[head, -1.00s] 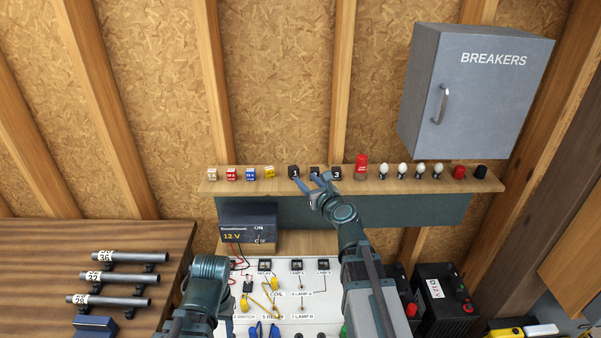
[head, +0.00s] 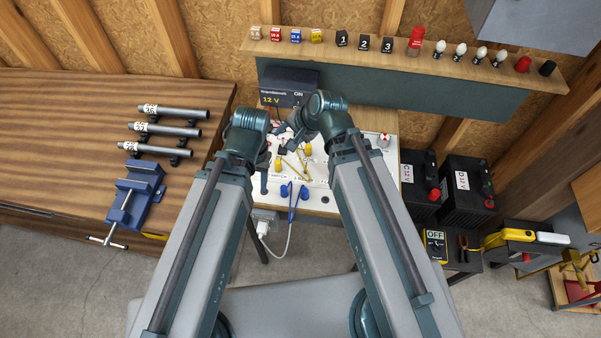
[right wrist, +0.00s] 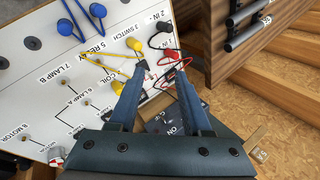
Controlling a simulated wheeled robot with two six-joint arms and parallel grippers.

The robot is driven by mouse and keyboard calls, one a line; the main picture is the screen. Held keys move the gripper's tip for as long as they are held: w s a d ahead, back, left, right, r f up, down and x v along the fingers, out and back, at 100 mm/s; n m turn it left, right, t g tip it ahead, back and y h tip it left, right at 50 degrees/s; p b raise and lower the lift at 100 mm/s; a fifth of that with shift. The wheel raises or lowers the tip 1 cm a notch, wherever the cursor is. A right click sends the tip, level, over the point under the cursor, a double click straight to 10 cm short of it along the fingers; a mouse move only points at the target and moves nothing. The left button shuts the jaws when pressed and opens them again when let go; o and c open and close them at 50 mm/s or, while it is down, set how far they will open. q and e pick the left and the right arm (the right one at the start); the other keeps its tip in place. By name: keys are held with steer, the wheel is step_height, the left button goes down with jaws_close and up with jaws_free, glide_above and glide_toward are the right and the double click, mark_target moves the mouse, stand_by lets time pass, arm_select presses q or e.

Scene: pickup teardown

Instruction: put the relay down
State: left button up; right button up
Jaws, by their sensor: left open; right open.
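Three black relay cubes stand in a row on the wall shelf: relay 1 (head: 342,38), relay 2 (head: 364,43) and relay 3 (head: 387,45). No gripper touches them. My right gripper (head: 284,133) is over the upper part of the white circuit board (head: 372,150), away from the shelf. In the right wrist view its two fingers (right wrist: 157,88) are spread, with nothing gripped between them. My left gripper (head: 264,178) is low at the board's left side, mostly hidden by its own wrist; I see nothing held in it.
Coloured fuses, a red can (head: 416,39) and bulbs share the shelf. A 12 V supply (head: 287,88) stands behind the board. Yellow and blue leads lie on the board. Batteries (head: 467,190) are at right; a blue vise (head: 135,195) is on the wooden bench at left.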

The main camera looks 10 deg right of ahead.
steer(key=s+d+f+n+g+h, duration=0.2)
steer(key=s+n+h, duration=0.4)
steer(key=s+n, duration=0.5)
steer(key=f+n+g, duration=0.1)
steer(key=g, duration=0.1)
steer(key=shift+g, duration=0.4)
steer(key=shift+d+f, duration=0.1)
steer(key=shift+f, duration=0.05)
step_height(320, 180, down, 4)
steer(key=b, duration=0.4)
steer(key=shift+f, duration=0.1)
steer(key=shift+s+d, duration=0.1)
